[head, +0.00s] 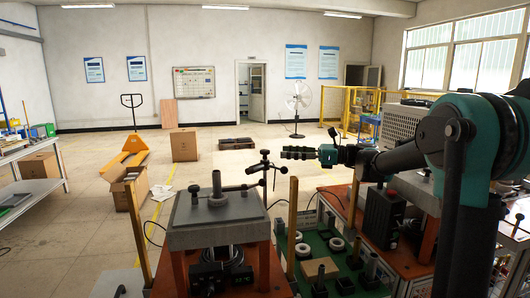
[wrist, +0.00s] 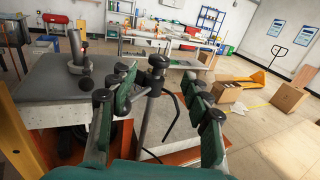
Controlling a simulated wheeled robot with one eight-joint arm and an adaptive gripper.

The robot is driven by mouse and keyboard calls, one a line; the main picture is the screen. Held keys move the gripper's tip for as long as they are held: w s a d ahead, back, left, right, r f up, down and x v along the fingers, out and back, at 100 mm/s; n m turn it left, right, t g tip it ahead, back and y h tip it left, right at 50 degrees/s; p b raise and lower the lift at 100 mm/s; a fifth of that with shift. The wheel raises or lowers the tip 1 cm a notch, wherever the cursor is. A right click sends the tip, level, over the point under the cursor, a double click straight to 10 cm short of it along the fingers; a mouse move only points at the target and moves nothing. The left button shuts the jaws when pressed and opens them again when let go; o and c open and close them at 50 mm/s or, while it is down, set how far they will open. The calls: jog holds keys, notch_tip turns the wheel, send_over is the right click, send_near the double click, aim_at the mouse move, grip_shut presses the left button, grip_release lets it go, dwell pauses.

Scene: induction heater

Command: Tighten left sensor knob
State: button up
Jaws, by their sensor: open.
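The left heater (head: 215,235) is a grey block on an orange-brown frame with a short upright post on top. A dark sensor stand with clamp joints and black knobs (head: 265,167) rises at its right side. In the wrist view, the stand's upper joint and knob (wrist: 156,64) show between the fingers, with its pole running down. My gripper (head: 284,153) is open, just right of the stand in the head view. In the wrist view, its green and black fingers (wrist: 155,95) lie either side of the stand. I cannot tell whether they touch it.
A green tray (head: 318,262) with white rings and dark parts sits between the left heater and a second machine (head: 385,215) at right. Wooden-coloured posts (head: 292,226) stand near the tray. Open floor with cardboard boxes (head: 184,146) lies beyond.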

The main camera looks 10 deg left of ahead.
aim_at(265, 151)
jog(key=a, duration=0.8)
jog(key=shift+s+a, duration=0.25)
jog(key=shift+c, duration=0.5)
grip_shut()
jog(key=shift+t, duration=0.3)
jog(key=m+t, duration=0.3)
jog(key=t, duration=0.2)
jog(key=shift+s+m+h, duration=0.15)
jog(key=shift+m+h, duration=0.15)
jog(key=shift+m, duration=0.1)
jog(key=shift+m+t+h, duration=0.6)
jog(key=shift+m+t, duration=0.25)
jog(key=shift+t, duration=0.45)
jog(key=shift+m+t+h, duration=0.6)
jog(key=shift+m+t, duration=0.25)
jog(key=shift+t, duration=0.75)
